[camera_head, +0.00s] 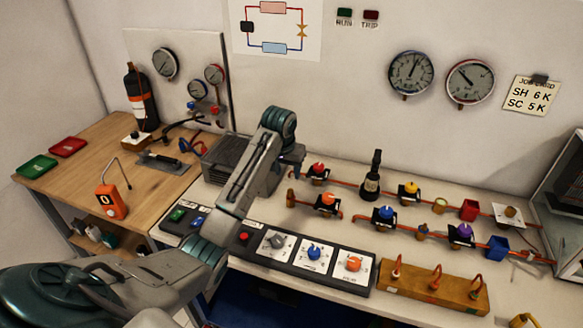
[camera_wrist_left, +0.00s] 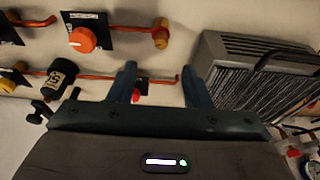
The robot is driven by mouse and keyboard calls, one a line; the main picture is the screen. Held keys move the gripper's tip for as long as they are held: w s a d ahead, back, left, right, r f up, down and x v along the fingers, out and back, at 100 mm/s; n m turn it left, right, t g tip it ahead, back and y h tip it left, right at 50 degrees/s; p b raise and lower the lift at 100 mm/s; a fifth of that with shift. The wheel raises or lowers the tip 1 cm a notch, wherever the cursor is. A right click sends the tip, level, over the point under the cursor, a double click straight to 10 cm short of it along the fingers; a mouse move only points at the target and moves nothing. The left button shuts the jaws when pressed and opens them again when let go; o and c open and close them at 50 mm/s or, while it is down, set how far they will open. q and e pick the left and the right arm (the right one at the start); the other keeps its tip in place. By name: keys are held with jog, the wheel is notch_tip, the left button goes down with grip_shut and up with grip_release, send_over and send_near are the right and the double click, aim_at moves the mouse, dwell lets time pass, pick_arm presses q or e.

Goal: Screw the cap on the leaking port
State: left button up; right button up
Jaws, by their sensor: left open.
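My left gripper (camera_head: 292,165) hangs above the back left of the white bench, near the red-knobbed valve (camera_head: 318,168). In the left wrist view its two fingers (camera_wrist_left: 158,85) are apart with nothing between them. A brass fitting (camera_head: 291,197) sits at the left end of the orange-knobbed valve's (camera_head: 327,200) pipe; it also shows in the wrist view (camera_wrist_left: 161,33). A loose-looking brass piece (camera_head: 510,212) sits on a white plate at right. I cannot tell which piece is the cap or which port leaks. My right gripper is not in view.
A grey finned unit (camera_head: 229,155) stands close left of the gripper. A control panel (camera_head: 290,262) and a wooden block with copper tubes (camera_head: 432,286) line the front.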

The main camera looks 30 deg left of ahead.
pick_arm(q)
jog(key=p, duration=0.1)
send_over(290, 190)
jog(key=s, duration=0.2)
notch_tip(290, 190, down, 4)
jog(key=x, duration=0.3)
jog(key=p+x, duration=0.1)
jog(key=shift+w+d+f, duration=0.1)
jog(key=shift+d+f, duration=0.05)
jog(key=shift+d, duration=0.15)
jog(key=shift+x, duration=0.85)
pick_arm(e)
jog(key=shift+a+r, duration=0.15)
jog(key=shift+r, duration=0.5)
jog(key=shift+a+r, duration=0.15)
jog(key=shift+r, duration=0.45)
pick_arm(q)
jog(key=shift+c, duration=0.3)
grip_shut()
jog(key=c, duration=0.8)
grip_release()
grip_shut()
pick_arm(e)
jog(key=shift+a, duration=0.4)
pick_arm(q)
jog(key=shift+p, duration=0.3)
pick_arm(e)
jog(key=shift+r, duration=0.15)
